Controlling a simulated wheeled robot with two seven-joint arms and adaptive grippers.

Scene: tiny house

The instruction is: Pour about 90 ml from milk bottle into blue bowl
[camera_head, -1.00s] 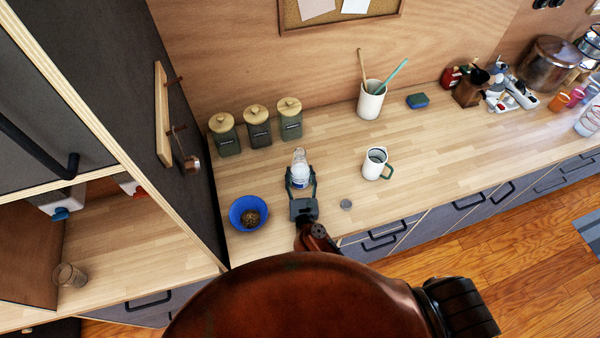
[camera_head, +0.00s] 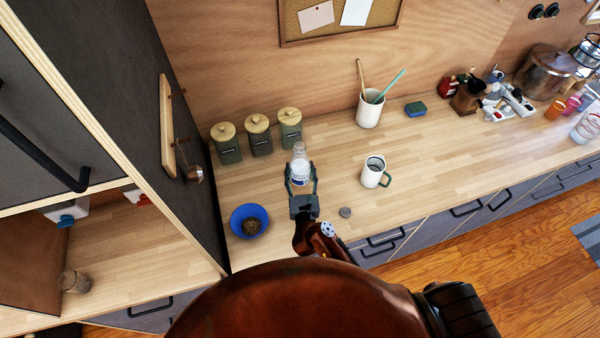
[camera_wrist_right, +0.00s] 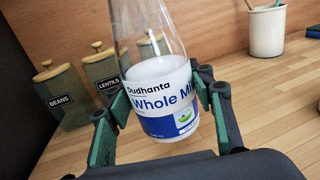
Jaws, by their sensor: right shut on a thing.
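The clear milk bottle (camera_head: 299,158) has a blue-and-white label and stands about upright between the fingers of my right gripper (camera_head: 301,180). The right wrist view shows the bottle (camera_wrist_right: 158,95) with its "Whole Milk" label and white milk low inside. The right gripper (camera_wrist_right: 165,105) is shut on its lower part, a finger on each side. I cannot tell for sure how far its base is above the counter. The blue bowl (camera_head: 236,228) sits on the counter to the left of and nearer than the bottle, with brown food inside. My left gripper is not in view.
Three lidded canisters (camera_head: 258,137) stand behind the bottle. A white mug (camera_head: 373,175) and a small grey disc (camera_head: 345,212) are to its right. A utensil crock (camera_head: 369,110) is farther back. A dark cabinet (camera_head: 130,100) rises at the left. The counter between mug and crock is clear.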

